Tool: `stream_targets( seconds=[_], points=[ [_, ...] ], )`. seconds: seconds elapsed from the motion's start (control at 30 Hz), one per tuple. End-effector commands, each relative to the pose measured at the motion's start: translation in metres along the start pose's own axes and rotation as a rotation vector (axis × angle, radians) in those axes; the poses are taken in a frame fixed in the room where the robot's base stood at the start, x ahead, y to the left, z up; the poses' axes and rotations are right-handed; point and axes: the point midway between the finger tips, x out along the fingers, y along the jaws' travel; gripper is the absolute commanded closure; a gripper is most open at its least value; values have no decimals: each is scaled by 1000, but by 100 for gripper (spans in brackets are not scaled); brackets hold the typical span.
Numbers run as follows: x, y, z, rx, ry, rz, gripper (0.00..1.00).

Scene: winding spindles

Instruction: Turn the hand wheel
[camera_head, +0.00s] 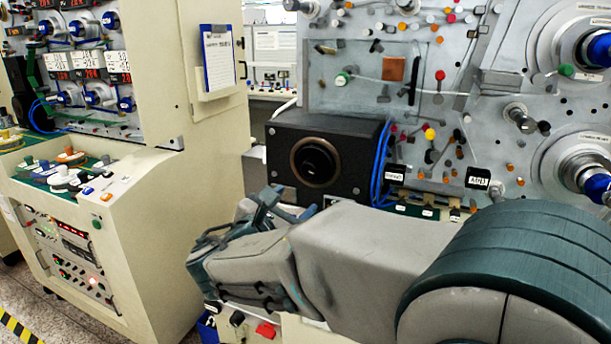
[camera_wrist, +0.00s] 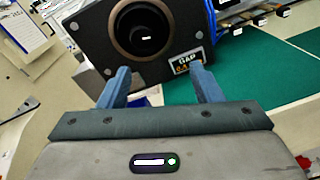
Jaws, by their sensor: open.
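A dark box (camera_head: 326,155) stands at the foot of the grey machine panel. A round black part in a bronze ring (camera_head: 315,162) sits on its front and looks like the hand wheel. In the wrist view this round part (camera_wrist: 144,36) lies beyond my fingers, near the top, with a labelled plate (camera_wrist: 187,62) beside it. My gripper (camera_head: 283,206) is just below and in front of the box. In the wrist view my gripper (camera_wrist: 160,80) is open, with its two blue fingers apart and nothing between them. It appears clear of the wheel.
Blue cables (camera_head: 380,165) run down the box's right side. The grey panel (camera_head: 450,80) carries many knobs, pegs and spindles at the right. A cream cabinet (camera_head: 215,120) with a clipboard (camera_head: 218,57) stands at the left. A green surface (camera_wrist: 265,75) lies right of the box.

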Motion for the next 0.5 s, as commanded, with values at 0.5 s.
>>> stream_targets(
  seconds=[0.5],
  points=[
    [53, 27, 3, -54, -41, 66, 41]
  ],
)
